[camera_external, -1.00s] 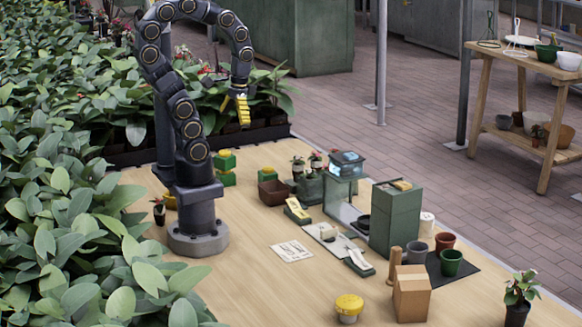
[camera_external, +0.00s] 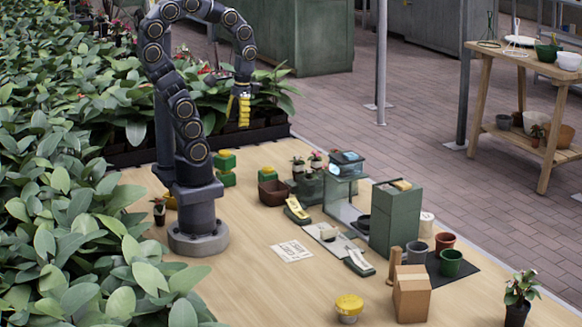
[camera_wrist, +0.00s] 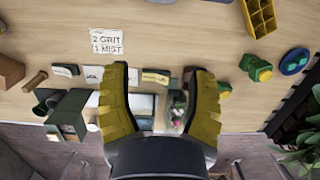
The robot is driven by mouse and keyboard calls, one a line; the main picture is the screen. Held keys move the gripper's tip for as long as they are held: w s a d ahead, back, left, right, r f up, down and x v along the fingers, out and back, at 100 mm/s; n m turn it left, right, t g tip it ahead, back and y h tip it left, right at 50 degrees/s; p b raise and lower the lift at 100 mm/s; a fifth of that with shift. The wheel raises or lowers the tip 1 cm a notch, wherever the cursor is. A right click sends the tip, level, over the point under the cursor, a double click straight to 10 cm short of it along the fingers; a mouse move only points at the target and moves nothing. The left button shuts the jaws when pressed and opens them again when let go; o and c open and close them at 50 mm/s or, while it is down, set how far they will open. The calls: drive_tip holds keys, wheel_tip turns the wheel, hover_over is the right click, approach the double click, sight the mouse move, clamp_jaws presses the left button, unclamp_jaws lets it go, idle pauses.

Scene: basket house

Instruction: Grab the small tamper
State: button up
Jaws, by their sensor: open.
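My gripper (camera_external: 240,108) is raised above the far end of the wooden table, well apart from the objects on it. In the wrist view its two yellow fingers (camera_wrist: 161,72) are spread apart with nothing held between them. A slim wooden peg (camera_external: 396,265) stands upright beside a wooden box (camera_external: 411,296) near the front; it looks most like a small tamper. The peg also shows at the left of the wrist view (camera_wrist: 35,82). Two green blocks with yellow tops (camera_external: 225,168) stand near the back; I cannot tell whether either is a tamper.
A tall green box (camera_external: 396,222), a glass-topped stand (camera_external: 346,165) and several pots (camera_external: 451,262) crowd the right side. A yellow-lidded jar (camera_external: 348,308) and a potted plant (camera_external: 519,292) are at the front. A printed card (camera_external: 292,251) lies flat. The left front of the table is clear.

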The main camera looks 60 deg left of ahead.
drive_tip(key=w+d+m+t+y, duration=0.1)
drive_tip(key=w+d+m+y, duration=0.15)
drive_tip(key=w, duration=0.85)
drive_tip(key=w+d+m+t+y, duration=0.1)
drive_tip(key=w+d+m, duration=0.2)
drive_tip(key=w, duration=0.9)
drive_tip(key=w+d+f+m, duration=0.2)
drive_tip(key=d+f, duration=0.1)
drive_tip(key=d, duration=0.4)
drive_tip(key=w+d+f+m+t+h, duration=0.1)
drive_tip(key=w+d+f+m, duration=0.1)
drive_tip(key=d, duration=0.6)
drive_tip(key=w+d+f+m+t, duration=0.1)
drive_tip(key=d+f+m, duration=0.3)
drive_tip(key=d, duration=0.4)
drive_tip(key=shift+w+d+f+m, duration=0.15)
drive_tip(key=shift+w+f+m, duration=0.15)
drive_tip(key=shift+w, duration=0.4)
drive_tip(key=s+d+f+m+h, duration=0.25)
drive_tip(key=s+d+f, duration=0.2)
drive_tip(key=d, duration=0.45)
drive_tip(key=m+g, duration=0.1)
drive_tip(key=g, duration=0.1)
hover_over(395, 264)
drive_tip(key=w+a, duration=0.1)
wheel_tip(395, 264, down, 5)
drive_tip(key=shift+f, duration=0.1)
drive_tip(key=shift+s+f, duration=0.1)
drive_tip(key=shift+f, duration=3.8)
clamp_jaws()
